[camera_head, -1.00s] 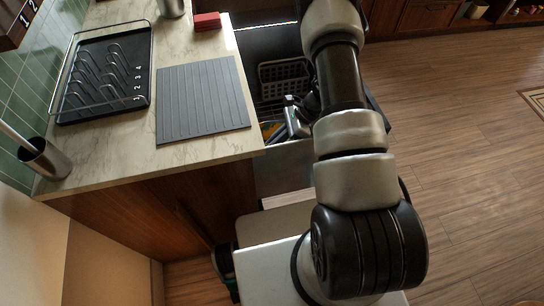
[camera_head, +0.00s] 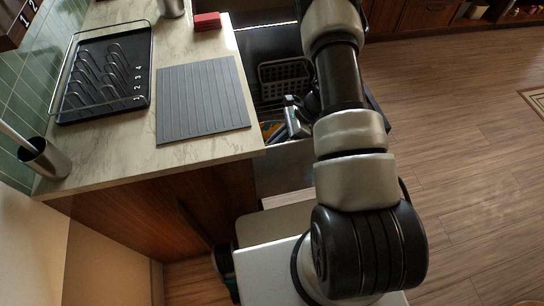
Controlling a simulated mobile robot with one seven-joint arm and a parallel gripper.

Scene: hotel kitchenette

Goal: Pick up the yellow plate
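A small patch of yellow, likely the yellow plate (camera_head: 269,128), shows low in the open drawer or dishwasher space beside the counter. A bit of blue lies beside it, and most of both is hidden. My gripper (camera_head: 291,112) reaches down into that space, just right of the yellow patch. My arm covers much of it, and I cannot see its fingertips clearly or tell whether they hold anything.
A grey basket (camera_head: 284,75) stands in the open space behind my gripper. The counter (camera_head: 215,156) on the left carries a ribbed grey mat (camera_head: 203,100), a black rack (camera_head: 104,72), a red block (camera_head: 207,21) and a metal cup (camera_head: 46,160). Open wooden floor (camera_head: 470,160) lies right.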

